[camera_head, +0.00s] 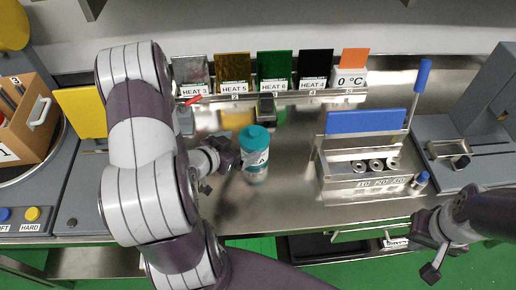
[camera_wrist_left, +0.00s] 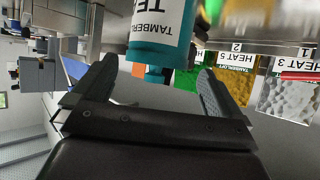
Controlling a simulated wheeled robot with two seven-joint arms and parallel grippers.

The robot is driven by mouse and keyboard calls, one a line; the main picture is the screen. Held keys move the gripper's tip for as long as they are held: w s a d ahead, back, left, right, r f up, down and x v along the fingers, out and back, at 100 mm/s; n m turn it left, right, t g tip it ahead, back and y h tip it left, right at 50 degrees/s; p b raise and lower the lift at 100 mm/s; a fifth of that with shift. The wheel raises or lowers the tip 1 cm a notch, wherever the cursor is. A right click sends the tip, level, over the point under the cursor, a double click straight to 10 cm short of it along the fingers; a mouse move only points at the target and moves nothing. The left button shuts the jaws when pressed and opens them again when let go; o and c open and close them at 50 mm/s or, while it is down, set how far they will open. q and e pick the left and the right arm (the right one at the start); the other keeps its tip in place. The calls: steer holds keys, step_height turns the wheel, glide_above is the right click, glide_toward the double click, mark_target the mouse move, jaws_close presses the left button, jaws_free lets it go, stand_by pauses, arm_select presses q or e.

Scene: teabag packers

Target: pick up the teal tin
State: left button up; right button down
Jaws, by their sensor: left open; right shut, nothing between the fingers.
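The teal tin (camera_head: 255,147) stands upright on the steel counter in the head view, with a teal lid and a white lettered band. In the left wrist view the tin (camera_wrist_left: 160,45) shows ahead of my left gripper (camera_wrist_left: 157,92), its lid lined up with the gap between the two spread fingers. In the head view my left gripper (camera_head: 221,165) is just left of the tin, open and empty. Whether a finger touches the tin cannot be told. My right gripper (camera_head: 430,250) is shut and empty at the lower right, beyond the counter's front edge.
Behind the tin stands a row of coloured cards with HEAT labels (camera_head: 277,85) and a small dark block (camera_head: 265,108). A steel holder (camera_head: 365,180) with a blue panel and metal cylinders is to the right. A wooden box (camera_head: 35,125) is far left.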

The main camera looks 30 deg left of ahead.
mark_target(254, 143)
arm_select(q)
steer(key=x, duration=0.7)
steer(key=shift+w+d+f+p, duration=0.1)
steer(key=shift+f+p, duration=0.3)
steer(key=shift+f, duration=0.2)
steer(key=c, duration=0.8)
